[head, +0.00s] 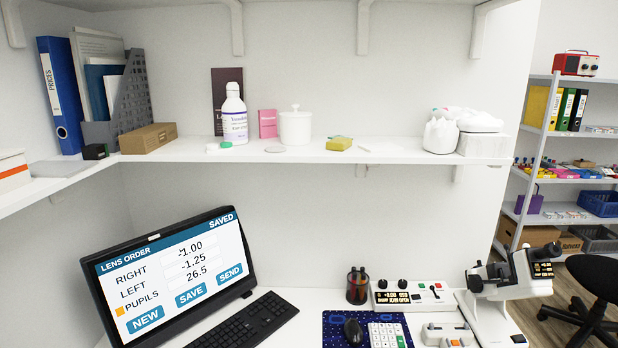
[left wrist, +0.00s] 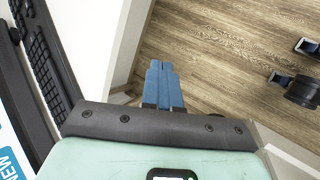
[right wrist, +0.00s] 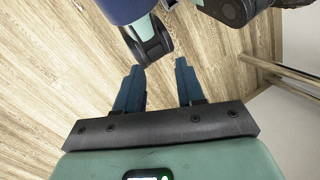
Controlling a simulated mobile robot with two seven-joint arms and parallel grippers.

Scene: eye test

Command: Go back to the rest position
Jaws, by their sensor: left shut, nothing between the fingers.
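My left gripper (left wrist: 163,66) shows in the left wrist view. Its blue fingers are together with nothing between them, beside the desk edge and above the wooden floor. My right gripper (right wrist: 158,72) shows in the right wrist view. Its blue fingers stand apart with an empty gap, over the wooden floor. Neither gripper shows in the head view. The monitor (head: 175,270) on the desk shows a lens order: right -1.00, left -1.25, pupils 26.5. It reads "SAVED" at the top right, and an orange square is beside "PUPILS".
A black keyboard (head: 246,322) lies before the monitor; it also shows in the left wrist view (left wrist: 45,60). A blue mat (head: 335,330), a control box (head: 412,297) and a white optical instrument (head: 515,277) are at the right. A loaded wall shelf (head: 300,153) hangs above. A black chair (head: 597,278) stands far right.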

